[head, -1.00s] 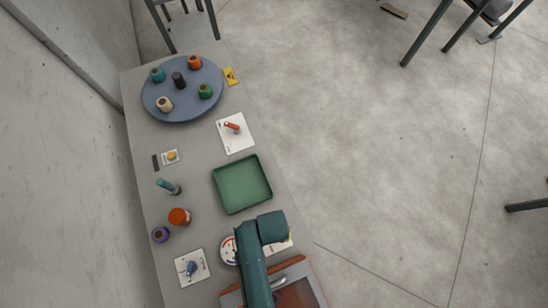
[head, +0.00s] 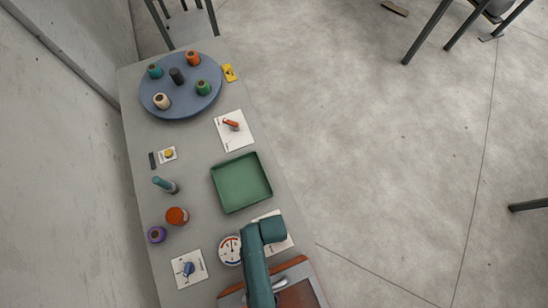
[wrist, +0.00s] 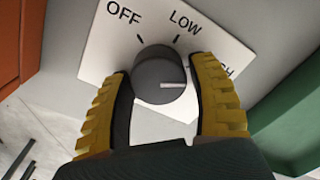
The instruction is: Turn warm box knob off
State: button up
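The warm box knob (wrist: 160,78) is a dark grey round dial on a white plate (wrist: 100,48) marked OFF, LOW and a partly hidden HIGH. Its white pointer line points right, towards the HIGH side, away from OFF at upper left. My gripper (wrist: 162,70) has its yellow ribbed fingers on either side of the knob, with narrow gaps that make contact hard to judge. In the head view the warm box (head: 300,290), with an orange rim, is at the bottom. The white plate (head: 288,243) lies beside it, and my arm hides the knob there.
A green tray (head: 241,182) lies just beyond the plate. A round gauge (head: 229,250) and a card with a blue knob (head: 189,268) are to the left. Farther up are a blue turntable (head: 181,101) with spools and a card with a red switch (head: 231,125).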

jog(key=c, duration=0.8)
jog(key=n+p, duration=0.1)
jog(key=n, duration=0.3)
jog(key=shift+a+n+p, duration=0.1)
jog(key=shift+n+p, duration=0.2)
jog(key=shift+p, duration=0.05)
jog(key=n+p, duration=0.1)
jog(key=n, duration=0.4)
jog(key=shift+s+a, duration=0.1)
jog(key=shift+a, duration=0.05)
jog(key=n+p, duration=0.1)
jog(key=n, duration=0.3)
jog(key=shift+s, duration=0.1)
jog(key=n, duration=0.3)
jog(key=shift+a+n+p, duration=0.1)
jog(key=shift+n+p, duration=0.2)
jog(key=n, duration=0.6)
jog(key=shift+s+n+p, duration=0.2)
jog(key=shift+n+p, duration=0.1)
jog(key=shift+p, duration=0.05)
jog(key=shift+f, duration=0.1)
